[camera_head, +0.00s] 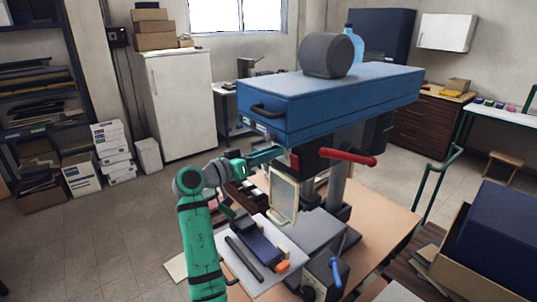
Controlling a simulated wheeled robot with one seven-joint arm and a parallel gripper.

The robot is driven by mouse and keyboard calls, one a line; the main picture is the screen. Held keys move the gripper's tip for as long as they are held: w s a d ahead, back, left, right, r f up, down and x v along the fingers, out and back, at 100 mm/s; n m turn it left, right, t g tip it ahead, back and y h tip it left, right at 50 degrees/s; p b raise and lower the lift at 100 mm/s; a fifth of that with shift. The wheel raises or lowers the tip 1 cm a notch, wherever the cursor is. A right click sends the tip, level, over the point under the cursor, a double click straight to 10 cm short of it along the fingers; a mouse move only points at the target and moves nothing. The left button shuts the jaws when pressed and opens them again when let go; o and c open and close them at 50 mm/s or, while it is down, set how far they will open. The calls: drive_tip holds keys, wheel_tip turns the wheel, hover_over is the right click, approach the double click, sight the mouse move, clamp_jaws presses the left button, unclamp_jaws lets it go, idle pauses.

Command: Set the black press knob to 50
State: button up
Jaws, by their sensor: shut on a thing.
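The press has a blue head (330,100) over a grey base, with a red lever (347,157) on its side. My green arm reaches in from the lower left. My gripper (276,153) is at the front of the press, just below the blue head. It is shut on what seems to be the black press knob, which the fingers largely hide. The knob's scale and setting cannot be read from here.
A clear framed guard (283,194) stands below my gripper. A dark block with an orange end (282,267) lies on the press bed beneath it. A blue-handled lever (336,273) is at the front right. An open box (450,262) stands at right.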

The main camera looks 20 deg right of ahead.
drive_tip(key=shift+s+m, duration=0.1)
drive_tip(key=shift+m, duration=4.3)
drive_tip(key=o, duration=0.9)
drive_tip(key=shift+a, duration=0.1)
drive_tip(key=shift+o, duration=0.8)
